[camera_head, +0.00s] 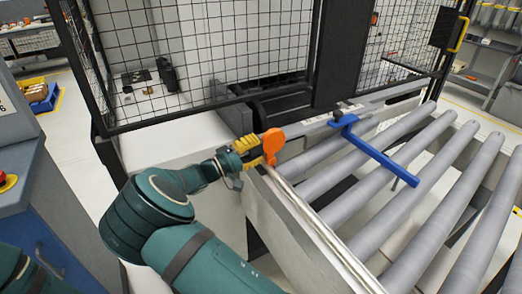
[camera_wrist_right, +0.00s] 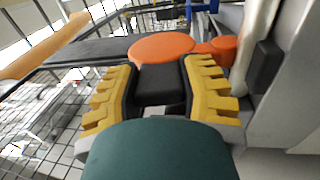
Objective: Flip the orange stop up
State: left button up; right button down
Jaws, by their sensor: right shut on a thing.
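The orange stop (camera_head: 273,140) shows in the head view as a round paddle with a small lower part, at the near left end of the roller conveyor. In the right wrist view the stop (camera_wrist_right: 160,46) is a flat orange disc just beyond my fingertips, with a narrower orange piece to its right. My right gripper (camera_head: 257,149) has yellow ribbed fingers and is closed at the stop. In the wrist view the right gripper (camera_wrist_right: 162,75) has a black block between its fingers; the exact contact is partly hidden. My left gripper is not in view.
A blue bar (camera_head: 378,150) reaches over the grey rollers (camera_head: 375,180) to the right. A metal rail (camera_head: 315,225) runs along the conveyor's near side. A black mesh fence (camera_head: 215,50) stands behind. A grey cabinet (camera_head: 45,185) with a red button is at left.

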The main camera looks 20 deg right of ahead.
jog(key=shift+a+f+h+b, duration=0.5)
jog(key=shift+h+b, duration=0.05)
jog(key=shift+h, duration=0.55)
jog(key=shift+c, duration=2.3)
grip_release()
jog(key=v, duration=1.2)
jog(key=shift+a+f, duration=0.1)
